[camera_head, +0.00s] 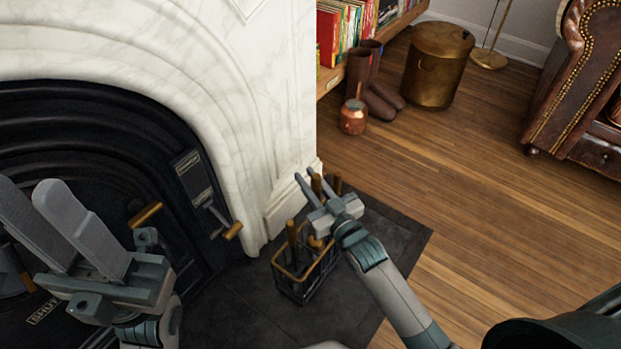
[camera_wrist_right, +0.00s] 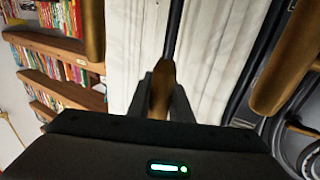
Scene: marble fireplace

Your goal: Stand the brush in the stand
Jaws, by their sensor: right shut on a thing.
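The stand (camera_head: 275,264) is a dark open-frame holder with a brass-coloured rim on the dark hearth slab. Several brown handles rise at it. My right gripper (camera_head: 304,174) is above the stand, shut on a brown handle with a dark shaft, which I take as the brush (camera_head: 316,183). In the right wrist view the brush (camera_wrist_right: 162,88) sits between the fingertips. The brush's head is hidden, so I cannot tell whether it is inside the stand. My left gripper (camera_head: 24,186) is open and empty in front of the dark fireplace, its fingers apart.
Another brown handle (camera_head: 292,236) stands close by my right gripper. The white marble surround (camera_head: 284,110) rises just behind the stand. A copper pot (camera_head: 353,117), boots (camera_head: 359,72) and a brass bin (camera_head: 437,65) stand farther back. The wooden floor (camera_head: 480,190) to the right is clear.

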